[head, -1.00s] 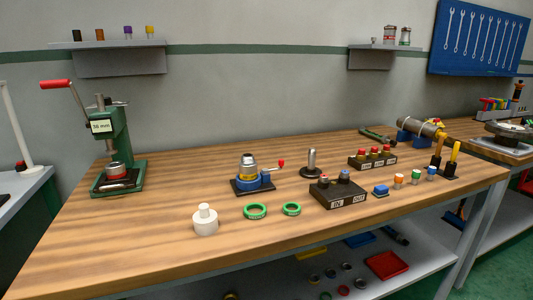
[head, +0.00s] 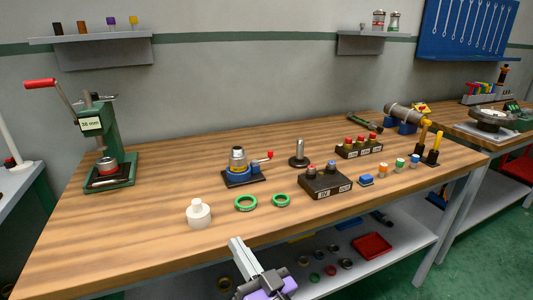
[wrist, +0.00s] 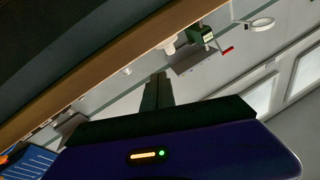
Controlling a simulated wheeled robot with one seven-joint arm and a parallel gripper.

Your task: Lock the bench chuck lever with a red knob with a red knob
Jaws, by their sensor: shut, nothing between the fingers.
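The bench chuck (head: 240,169) stands on a dark base plate on the wooden bench, with a blue and yellow body and a grey top. Its lever carries a red knob (head: 270,155) and points to the right. My gripper (head: 237,243) is in front of the bench's front edge, at the bottom middle of the head view, well apart from the chuck. Its fingers are shut and empty. The wrist view shows my gripper's fingers (wrist: 157,90) against a tilted view of the room, with the chuck not discernible there.
A white stepped piece (head: 198,214) and green rings (head: 246,203) lie in front of the chuck. A dark IN/OUT block (head: 325,184) and a steel post (head: 299,156) stand to its right. A green press (head: 110,150) with a red handle stands at the left.

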